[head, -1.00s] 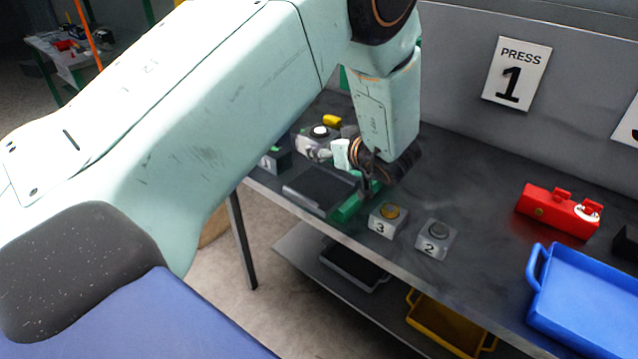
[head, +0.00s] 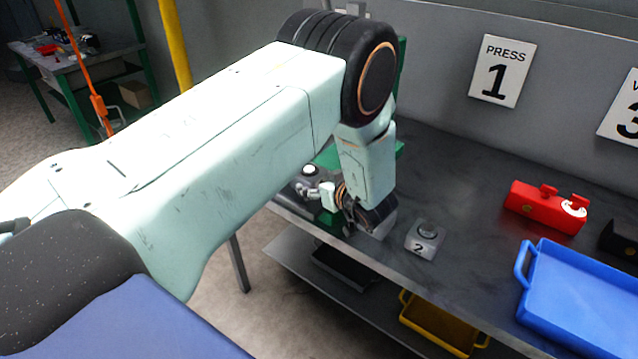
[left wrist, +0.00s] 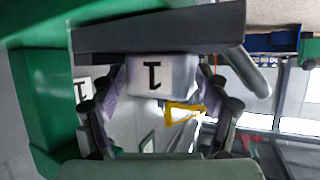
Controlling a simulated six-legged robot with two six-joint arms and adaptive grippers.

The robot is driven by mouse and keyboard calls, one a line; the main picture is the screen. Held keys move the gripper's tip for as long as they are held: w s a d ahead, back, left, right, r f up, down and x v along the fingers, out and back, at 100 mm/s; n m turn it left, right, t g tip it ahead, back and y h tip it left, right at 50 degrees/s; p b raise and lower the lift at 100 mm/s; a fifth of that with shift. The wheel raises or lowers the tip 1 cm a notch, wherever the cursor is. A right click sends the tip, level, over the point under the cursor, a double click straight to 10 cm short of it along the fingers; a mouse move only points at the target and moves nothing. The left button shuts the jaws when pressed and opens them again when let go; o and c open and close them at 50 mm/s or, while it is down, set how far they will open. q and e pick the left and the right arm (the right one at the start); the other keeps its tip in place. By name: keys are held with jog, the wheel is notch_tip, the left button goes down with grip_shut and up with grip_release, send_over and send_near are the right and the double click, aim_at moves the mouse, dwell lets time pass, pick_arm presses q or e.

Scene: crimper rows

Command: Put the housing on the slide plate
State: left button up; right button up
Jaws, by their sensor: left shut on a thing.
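My left gripper (head: 362,215) is low over the bench front, beside the green press. In the left wrist view its fingers (left wrist: 160,95) are closed on the sides of a pale grey block marked 1 (left wrist: 152,78), which I take for the housing. A dark grey bar (left wrist: 158,28) runs right above the block; I cannot tell whether they touch or whether this is the slide plate. In the head view the block cannot be made out, and my arm and gripper hide most of the slide plate area. My right gripper is not in view.
Green press frame (left wrist: 25,90) stands close beside the gripper. Button box 2 (head: 425,240) sits right of it; a white button (head: 310,170) is at its left. A red fixture (head: 545,207) and blue tray (head: 580,300) lie further right. The bench behind box 2 is clear.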

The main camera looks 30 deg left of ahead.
pick_arm(q)
jog(key=shift+w+d+r, duration=0.15)
jog(key=shift+s, duration=0.25)
jog(key=o, duration=1.4)
jog(key=shift+s+a+f, duration=0.2)
jog(key=shift+c, duration=0.2)
jog(key=shift+o, duration=0.7)
jog(key=shift+s+a, duration=0.1)
jog(key=o, duration=0.3)
jog(key=shift+w, duration=0.2)
jog(key=shift+w+d, duration=0.15)
jog(key=shift+d, duration=0.15)
jog(key=shift+s+a+r, duration=0.2)
jog(key=shift+s, duration=0.05)
jog(key=shift+s+d+r, duration=0.1)
jog(key=shift+r, duration=0.1)
jog(key=p+v, duration=0.7)
jog(key=v, duration=0.4)
jog(key=shift+s+d+p, duration=0.1)
jog(key=shift+d+p, duration=0.2)
jog(key=shift+d, duration=0.05)
jog(key=shift+o, duration=0.3)
jog(key=shift+a, duration=0.1)
